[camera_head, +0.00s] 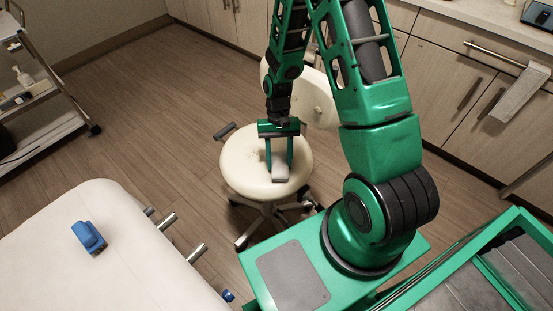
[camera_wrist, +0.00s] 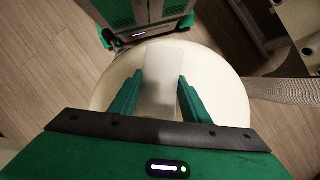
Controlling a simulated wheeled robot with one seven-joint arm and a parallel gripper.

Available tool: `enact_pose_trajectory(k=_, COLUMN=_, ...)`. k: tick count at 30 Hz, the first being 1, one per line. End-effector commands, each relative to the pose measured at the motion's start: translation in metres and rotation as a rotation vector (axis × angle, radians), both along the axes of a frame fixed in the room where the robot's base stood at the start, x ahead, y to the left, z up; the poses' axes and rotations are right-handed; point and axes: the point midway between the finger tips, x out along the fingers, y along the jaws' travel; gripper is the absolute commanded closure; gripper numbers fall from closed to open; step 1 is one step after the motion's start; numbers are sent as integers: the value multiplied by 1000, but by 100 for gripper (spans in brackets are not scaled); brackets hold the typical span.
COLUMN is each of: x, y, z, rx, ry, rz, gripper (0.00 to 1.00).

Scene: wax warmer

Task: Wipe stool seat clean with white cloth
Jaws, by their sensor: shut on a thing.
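The stool (camera_head: 238,179) has a round cream seat on a metal wheeled base, with a cream backrest behind it. In the wrist view the seat (camera_wrist: 105,95) fills the middle. My gripper (camera_head: 279,168) points down over the seat and is shut on the white cloth (camera_head: 280,174). In the wrist view the cloth (camera_wrist: 160,85) is a flat white block between my gripper's fingers (camera_wrist: 155,100). The cloth is at or very near the seat's surface; I cannot tell if it touches. Faint darker marks show on the seat near my gripper. Part of the seat is hidden by my gripper.
A cream padded bed (camera_head: 150,265) with a blue object (camera_head: 88,237) on it is at lower left. A cart (camera_head: 35,95) stands at far left. Cabinets (camera_head: 440,85) with a hanging towel (camera_head: 521,92) line the right. Wood floor (camera_head: 150,110) is clear left of the stool.

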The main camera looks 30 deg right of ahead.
Motion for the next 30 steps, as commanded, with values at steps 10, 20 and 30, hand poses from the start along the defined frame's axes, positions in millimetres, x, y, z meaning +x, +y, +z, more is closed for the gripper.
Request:
enact_pose_trajectory(k=10, x=1, y=1, z=0, rx=0, ry=0, rz=0, gripper=76)
enact_pose_trajectory(k=20, x=24, y=10, z=-1, rx=0, ry=-1, rz=2, gripper=76)
enact_pose_trajectory(k=30, x=48, y=19, z=-1, rx=0, ry=-2, rz=1, gripper=76)
